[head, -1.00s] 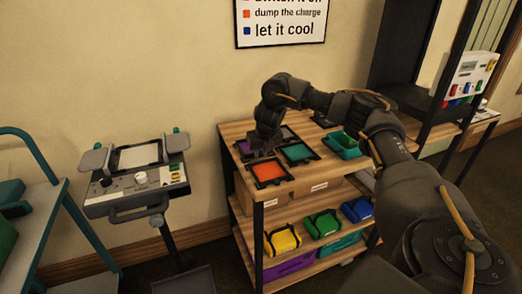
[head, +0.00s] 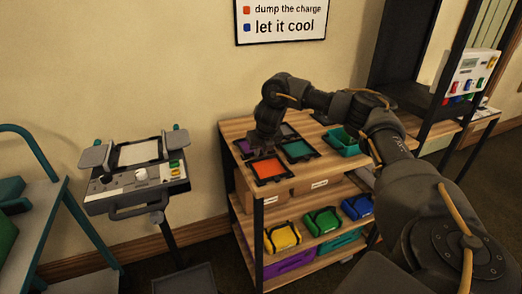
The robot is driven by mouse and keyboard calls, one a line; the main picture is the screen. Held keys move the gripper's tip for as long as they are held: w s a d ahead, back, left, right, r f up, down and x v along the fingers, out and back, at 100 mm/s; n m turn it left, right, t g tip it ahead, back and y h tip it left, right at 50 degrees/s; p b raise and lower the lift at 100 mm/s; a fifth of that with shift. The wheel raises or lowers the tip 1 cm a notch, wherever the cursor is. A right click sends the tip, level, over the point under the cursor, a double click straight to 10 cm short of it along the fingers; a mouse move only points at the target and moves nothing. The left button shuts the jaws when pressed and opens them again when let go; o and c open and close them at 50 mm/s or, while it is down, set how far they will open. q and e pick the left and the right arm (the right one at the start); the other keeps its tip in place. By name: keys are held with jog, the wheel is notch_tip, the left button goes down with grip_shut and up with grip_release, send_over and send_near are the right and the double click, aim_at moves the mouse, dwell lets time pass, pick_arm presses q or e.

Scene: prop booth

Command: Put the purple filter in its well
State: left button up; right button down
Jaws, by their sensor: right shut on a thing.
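The purple filter (head: 243,147) is at the left of the wooden shelf top, mostly hidden behind my right gripper. My right gripper (head: 262,148) points down over it and is shut on its frame. The filter looks flat, at or just above the shelf top; I cannot tell if it is lifted. The stand (head: 136,183) at left carries a panel with a pale, dark-framed square (head: 138,152) between two grey flaps. I cannot tell whether this is the well. My left gripper is not in view.
An orange filter (head: 268,170) lies in front of my right gripper, and a teal filter (head: 298,150) to its right. A teal-railed cart (head: 35,225) stands far left.

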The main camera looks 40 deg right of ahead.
jog(key=c, duration=1.3)
grip_release()
jog(key=shift+o, duration=0.2)
jog(key=shift+r, duration=0.1)
pick_arm(q)
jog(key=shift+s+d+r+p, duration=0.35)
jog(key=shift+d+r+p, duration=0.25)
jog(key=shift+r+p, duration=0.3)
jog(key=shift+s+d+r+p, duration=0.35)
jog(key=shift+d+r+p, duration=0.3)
jog(key=shift+p, duration=0.3)
pick_arm(e)
jog(key=v, duration=1)
jog(key=shift+s+r, duration=0.2)
jog(key=shift+r, duration=0.05)
